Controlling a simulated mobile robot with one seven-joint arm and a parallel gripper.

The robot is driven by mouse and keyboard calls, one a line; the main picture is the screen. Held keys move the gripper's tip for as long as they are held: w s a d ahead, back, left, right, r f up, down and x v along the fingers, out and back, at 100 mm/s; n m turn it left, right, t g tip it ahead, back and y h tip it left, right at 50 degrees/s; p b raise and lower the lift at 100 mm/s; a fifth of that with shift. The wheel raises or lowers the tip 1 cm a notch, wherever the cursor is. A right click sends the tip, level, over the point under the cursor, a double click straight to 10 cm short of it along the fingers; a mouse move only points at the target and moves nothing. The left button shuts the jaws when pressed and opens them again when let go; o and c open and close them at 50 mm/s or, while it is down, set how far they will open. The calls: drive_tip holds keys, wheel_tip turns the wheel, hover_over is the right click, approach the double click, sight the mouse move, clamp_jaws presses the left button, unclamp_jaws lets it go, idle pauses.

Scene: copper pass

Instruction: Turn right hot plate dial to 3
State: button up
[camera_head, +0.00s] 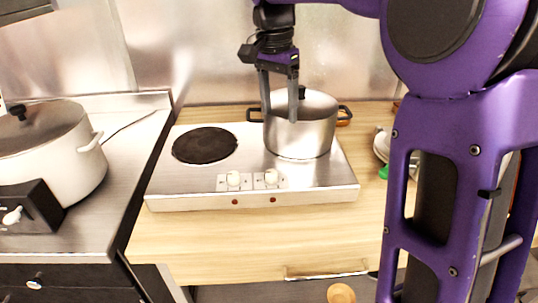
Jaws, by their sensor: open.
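The silver hot plate (324,193) sits on the wooden counter, with two white dials on its front part. The right dial (271,177) is in front of the pot, and the left dial (233,179) is in front of the bare black burner (205,146). The dial markings are too small to read. My gripper (280,115) points down above and behind the right dial, apart from it. Its two fingers are open, in front of the pot in the picture, and hold nothing. Whether a finger touches the pot cannot be told.
A lidded steel pot (312,138) with dark handles stands on the right side of the hot plate. A larger white pot (77,150) stands at the left. Dishes (382,146) are partly hidden behind my purple arm. The wooden counter (205,237) in front is clear.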

sight(272, 172)
drive_tip(key=shift+y, duration=0.5)
drive_tip(key=f+b, duration=0.1)
drive_tip(key=f, duration=0.4)
drive_tip(key=a+f+b, duration=0.1)
drive_tip(key=f, duration=0.5)
drive_tip(key=f+b, duration=0.1)
drive_tip(key=f, duration=0.5)
drive_tip(key=shift+a+f, duration=0.1)
drive_tip(key=shift+a, duration=0.15)
drive_tip(key=shift+c, duration=0.3)
clamp_jaws()
